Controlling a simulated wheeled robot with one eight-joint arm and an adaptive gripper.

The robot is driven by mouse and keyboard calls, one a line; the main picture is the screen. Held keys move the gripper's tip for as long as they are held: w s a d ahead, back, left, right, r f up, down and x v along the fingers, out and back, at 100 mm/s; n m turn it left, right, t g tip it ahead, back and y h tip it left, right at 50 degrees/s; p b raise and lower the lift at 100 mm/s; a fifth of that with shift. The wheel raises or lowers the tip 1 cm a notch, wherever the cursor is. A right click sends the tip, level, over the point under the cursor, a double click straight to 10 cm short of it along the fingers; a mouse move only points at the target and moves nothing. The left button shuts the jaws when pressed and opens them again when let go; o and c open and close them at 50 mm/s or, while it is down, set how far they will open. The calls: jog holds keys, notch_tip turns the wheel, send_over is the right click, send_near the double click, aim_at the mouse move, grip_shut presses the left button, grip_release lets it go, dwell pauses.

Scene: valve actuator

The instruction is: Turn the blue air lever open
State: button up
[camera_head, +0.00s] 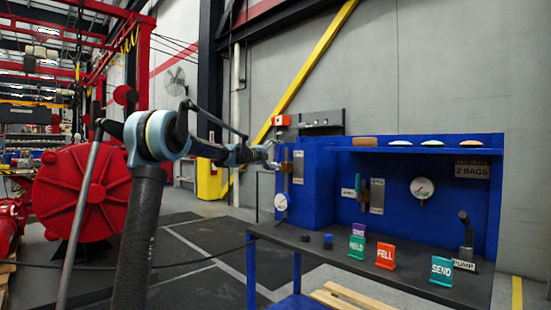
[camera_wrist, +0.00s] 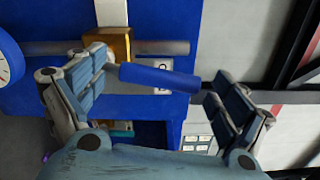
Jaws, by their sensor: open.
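The blue air lever (camera_wrist: 152,77) shows in the wrist view as a bar running left to right from a brass valve body (camera_wrist: 107,43) on a grey pipe. My gripper (camera_wrist: 163,88) is open, with one finger near the lever's valve end and the other near its free end. The lever spans the gap between the fingers; I cannot tell whether either finger touches it. In the head view my gripper (camera_head: 272,154) is at the left end of the blue panel, beside the pipework. The lever is not clearly visible there.
The blue panel (camera_head: 320,185) stands behind a dark bench (camera_head: 340,268) with several signs, including a red FELL sign (camera_head: 385,256). A round gauge (camera_head: 281,202) is below my gripper. The floor left of the bench is open.

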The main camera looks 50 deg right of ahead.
jog(key=w+a, duration=0.1)
jog(key=a, duration=1)
jog(key=shift+c, duration=0.6)
